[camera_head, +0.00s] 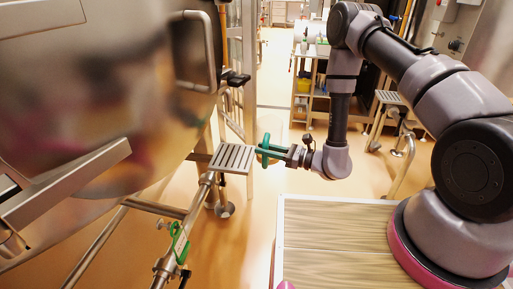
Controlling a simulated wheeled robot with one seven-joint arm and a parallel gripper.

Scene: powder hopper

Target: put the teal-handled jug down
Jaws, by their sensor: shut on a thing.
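My gripper (273,153) reaches left from the end of my arm and is shut on a small teal-green part, which I take to be the handle of the teal-handled jug (265,143). The jug's body cannot be made out in this view. The held part appears at the right edge of a slatted metal step (233,157). I cannot tell whether it touches the step or is above it.
A large shiny steel vessel (100,90) fills the left side. Below it run metal pipes with a green-handled valve (179,243). A wood-topped surface (335,240) lies in front. A shelf unit (308,85) and another step (390,97) stand behind. Orange floor is open between.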

